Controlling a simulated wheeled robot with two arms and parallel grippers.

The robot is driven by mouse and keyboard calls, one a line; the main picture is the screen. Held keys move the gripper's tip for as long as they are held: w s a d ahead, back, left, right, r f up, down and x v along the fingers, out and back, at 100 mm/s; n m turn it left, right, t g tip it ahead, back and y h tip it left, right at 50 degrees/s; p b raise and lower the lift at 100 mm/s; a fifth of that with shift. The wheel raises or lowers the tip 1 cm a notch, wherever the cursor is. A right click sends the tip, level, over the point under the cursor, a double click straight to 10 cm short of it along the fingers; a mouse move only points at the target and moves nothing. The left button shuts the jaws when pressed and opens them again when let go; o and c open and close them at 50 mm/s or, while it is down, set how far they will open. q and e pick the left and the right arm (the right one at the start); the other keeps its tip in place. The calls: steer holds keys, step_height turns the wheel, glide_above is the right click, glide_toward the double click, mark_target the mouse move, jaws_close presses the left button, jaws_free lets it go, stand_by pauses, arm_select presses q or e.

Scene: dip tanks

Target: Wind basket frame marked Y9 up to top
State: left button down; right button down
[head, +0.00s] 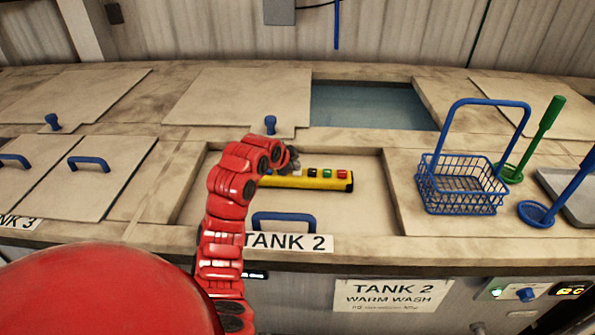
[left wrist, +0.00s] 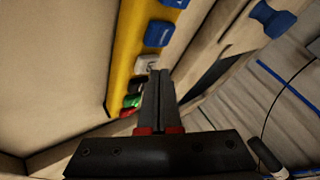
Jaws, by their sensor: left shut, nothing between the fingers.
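A yellow control box (head: 325,183) with a row of coloured buttons lies on the Tank 2 lid. In the left wrist view, the box (left wrist: 127,50) carries blue buttons (left wrist: 159,33), a whitish button (left wrist: 146,63), and black, green (left wrist: 132,101) and red ones. My left gripper (head: 291,159) is shut and empty over the box's left part. In the left wrist view its fingertips (left wrist: 159,72) are right by the whitish button; I cannot tell whether they touch it. The left end of the box is hidden by my arm. No Y9 mark is readable. My right gripper is out of view.
A blue wire basket (head: 460,185) stands to the right, with green (head: 511,172) and blue (head: 537,213) long-handled tools beside it. An open tank (head: 370,105) of liquid is behind. Lids with blue handles (head: 88,163) lie left.

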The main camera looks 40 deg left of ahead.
mark_target(295, 172)
arm_select(q)
steer(key=shift+f+b, duration=0.45)
steer(key=shift+f, duration=0.05)
stand_by(0.3)
steer(key=shift+r, duration=0.15)
stand_by(2.5)
steer(key=shift+r, duration=0.75)
steer(key=shift+r, duration=2.5)
